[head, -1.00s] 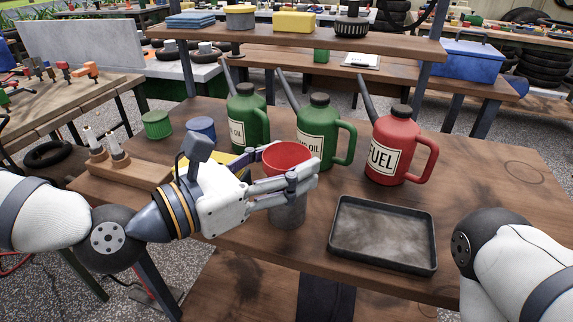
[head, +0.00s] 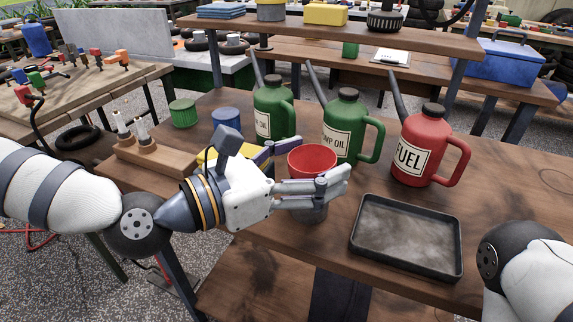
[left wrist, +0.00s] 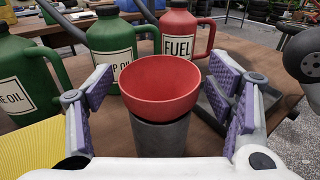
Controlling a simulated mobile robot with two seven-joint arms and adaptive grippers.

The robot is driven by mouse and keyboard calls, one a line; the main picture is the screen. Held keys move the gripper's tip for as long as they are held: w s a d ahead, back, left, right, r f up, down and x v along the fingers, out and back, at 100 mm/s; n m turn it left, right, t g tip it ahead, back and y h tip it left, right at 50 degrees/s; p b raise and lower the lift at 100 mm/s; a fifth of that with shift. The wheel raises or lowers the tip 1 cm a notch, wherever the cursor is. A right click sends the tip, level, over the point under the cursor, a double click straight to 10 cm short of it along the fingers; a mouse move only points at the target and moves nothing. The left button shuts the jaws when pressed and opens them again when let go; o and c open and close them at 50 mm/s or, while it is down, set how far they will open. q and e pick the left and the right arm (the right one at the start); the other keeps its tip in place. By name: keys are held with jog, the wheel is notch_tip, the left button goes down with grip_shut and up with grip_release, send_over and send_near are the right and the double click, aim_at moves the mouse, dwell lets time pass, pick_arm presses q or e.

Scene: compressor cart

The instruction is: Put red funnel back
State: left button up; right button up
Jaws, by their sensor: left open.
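The red funnel (head: 312,158) sits wide end up on a grey cylinder (head: 308,214) on the wooden bench. The funnel's lower part is hidden inside or behind the cylinder. My left gripper (head: 304,176) is open, with its fingers on either side of the funnel. In the left wrist view the red funnel (left wrist: 162,88) stands between the purple finger pads, with a gap on each side, and the grey cylinder (left wrist: 161,137) is below it. My right gripper is out of view; only part of my right arm shows at the lower right.
Two green oil jugs (head: 273,108) and a red fuel jug (head: 424,148) stand behind the funnel. A black tray (head: 408,268) lies to its right. A wooden block (head: 150,160) and green and blue cans (head: 226,120) are at the left. A shelf (head: 330,27) runs above.

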pick_arm(q)
jog(key=r+p+v, duration=0.1)
jog(key=p+v, duration=0.1)
jog(key=v, duration=1)
jog(key=s+d+f+m+g+y, duration=0.2)
jog(key=s+f+m+g, duration=0.3)
jog(key=s+f, duration=0.5)
jog(key=s+d+f+m+g+y, duration=0.2)
jog(key=s+f+m+g, duration=0.3)
jog(key=f, duration=0.8)
jog(key=s+a+f+m+g+y, duration=0.2)
jog(key=s+a+f+m+y, duration=0.2)
jog(key=s+a+m, duration=0.3)
jog(key=s+a+f+m+g+y, duration=0.3)
jog(key=s+a+f+m+y, duration=0.2)
jog(key=s, duration=0.9)
jog(key=a+f+m, duration=0.2)
jog(key=a+m, duration=0.1)
jog(key=a, duration=0.1)
jog(key=shift+a+y, duration=0.3)
jog(key=shift+a, duration=0.05)
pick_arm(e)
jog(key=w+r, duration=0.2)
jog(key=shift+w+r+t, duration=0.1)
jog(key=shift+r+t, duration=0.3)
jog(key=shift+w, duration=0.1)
